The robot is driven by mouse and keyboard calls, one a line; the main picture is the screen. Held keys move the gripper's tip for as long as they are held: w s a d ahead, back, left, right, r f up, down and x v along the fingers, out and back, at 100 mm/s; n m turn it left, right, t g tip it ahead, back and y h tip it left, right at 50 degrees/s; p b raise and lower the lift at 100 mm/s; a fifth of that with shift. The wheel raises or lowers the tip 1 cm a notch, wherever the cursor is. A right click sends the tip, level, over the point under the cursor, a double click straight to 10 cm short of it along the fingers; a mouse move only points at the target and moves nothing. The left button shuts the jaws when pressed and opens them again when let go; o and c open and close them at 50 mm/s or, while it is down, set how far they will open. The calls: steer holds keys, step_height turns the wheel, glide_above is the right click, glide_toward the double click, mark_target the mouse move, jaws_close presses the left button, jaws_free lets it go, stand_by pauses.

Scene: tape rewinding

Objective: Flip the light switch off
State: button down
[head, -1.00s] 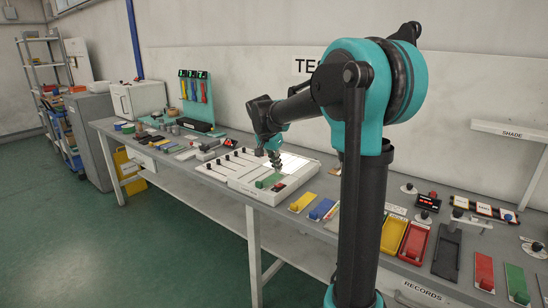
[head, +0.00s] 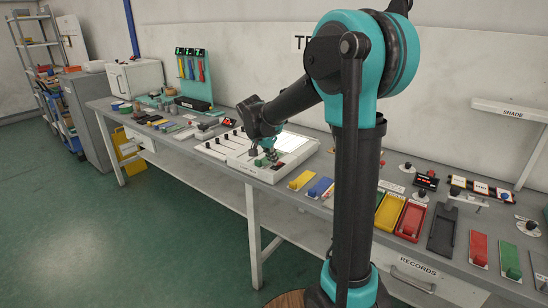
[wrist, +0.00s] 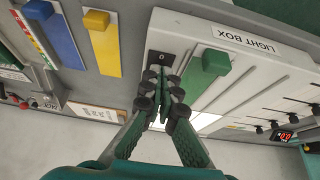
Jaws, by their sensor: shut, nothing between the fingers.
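The white light box (head: 246,163) lies on the bench, its panel (head: 293,143) glowing bright. In the wrist view its "LIGHT BOX" label (wrist: 246,40) shows. A black rocker switch (wrist: 159,62) marked "0" sits on the box's edge strip, beside a green block (wrist: 215,62) on a green strip. My gripper (wrist: 163,82) is shut and empty, with its fingertips right at the switch and covering part of it. I cannot tell whether they touch it. In the head view my gripper (head: 268,158) is low over the front of the box.
Yellow (head: 301,180) and blue (head: 320,187) strips with blocks lie right of the box. Sliders (head: 222,143) stand to its left. Yellow, red and black trays lie farther right. The wall stands behind the bench.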

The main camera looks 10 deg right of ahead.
steer(key=shift+s+a+f+t+h, duration=0.2)
steer(key=shift+f+t+h, duration=0.1)
steer(key=shift+t+h, duration=0.25)
steer(key=shift+s+a+f+t+h, duration=0.15)
steer(key=shift+f+t+h, duration=0.1)
steer(key=shift+t+h, duration=0.3)
steer(key=shift+w+d+r, duration=0.1)
steer(key=shift+w+d+r, duration=0.3)
steer(key=shift+w+d, duration=0.15)
steer(key=shift+r, duration=0.1)
